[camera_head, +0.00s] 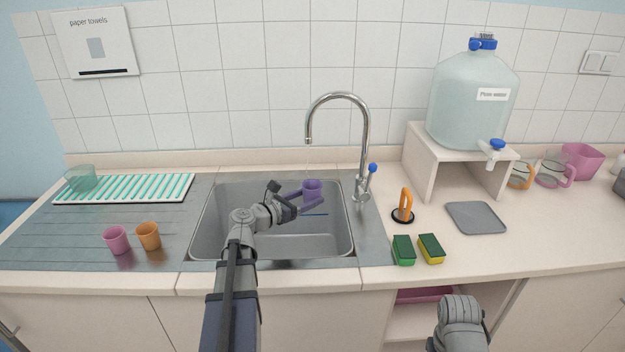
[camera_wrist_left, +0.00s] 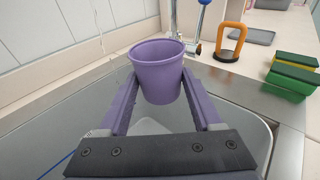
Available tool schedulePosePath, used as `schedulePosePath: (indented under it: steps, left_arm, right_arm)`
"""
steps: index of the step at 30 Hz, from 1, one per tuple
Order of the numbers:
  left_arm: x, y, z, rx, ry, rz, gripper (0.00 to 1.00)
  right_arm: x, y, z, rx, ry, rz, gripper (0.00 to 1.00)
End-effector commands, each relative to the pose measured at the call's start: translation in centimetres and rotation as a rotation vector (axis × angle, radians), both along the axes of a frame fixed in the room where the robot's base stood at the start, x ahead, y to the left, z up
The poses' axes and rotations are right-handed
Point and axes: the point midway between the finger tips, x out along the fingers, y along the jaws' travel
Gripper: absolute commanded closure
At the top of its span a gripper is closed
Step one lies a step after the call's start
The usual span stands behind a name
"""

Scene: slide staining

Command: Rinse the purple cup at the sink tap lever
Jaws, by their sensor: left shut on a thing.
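The purple cup (camera_head: 312,186) is held upright over the sink (camera_head: 225,215), below the tap spout (camera_head: 308,140). My left gripper (camera_head: 308,196) is shut on it. The left wrist view shows the cup (camera_wrist_left: 157,72) between the two purple fingers (camera_wrist_left: 160,95), with its open mouth up. The tap lever (camera_head: 372,168) has a blue knob and stands right of the cup, apart from it. A faint thin line shows under the spout; I cannot tell surely if it is water. My right gripper is out of view.
Pink (camera_head: 117,240) and orange (camera_head: 149,236) cups stand on the drainboard at left. An orange-handled tool (camera_head: 404,206), a green sponge (camera_head: 403,250) and a yellow sponge (camera_head: 431,248) are right of the sink. A water jug (camera_head: 470,100) stands on a white riser (camera_head: 425,165).

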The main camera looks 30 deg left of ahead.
Motion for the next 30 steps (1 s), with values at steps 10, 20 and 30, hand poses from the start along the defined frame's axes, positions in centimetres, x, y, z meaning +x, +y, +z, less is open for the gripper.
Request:
schedulePosePath:
  steps: [10,20,30]
  left_arm:
    - [-2.3,-1.2,2.2,0.000,0.000,0.001,0.89]
    - [-4.1,-2.2,3.8,0.000,0.000,0.000,0.89]
    - [-4.1,-2.1,3.7,0.000,0.000,0.000,0.89]
  right_arm:
    - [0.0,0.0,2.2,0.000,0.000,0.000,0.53]
    - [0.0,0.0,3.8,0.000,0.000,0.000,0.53]
    - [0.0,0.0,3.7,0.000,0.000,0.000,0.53]
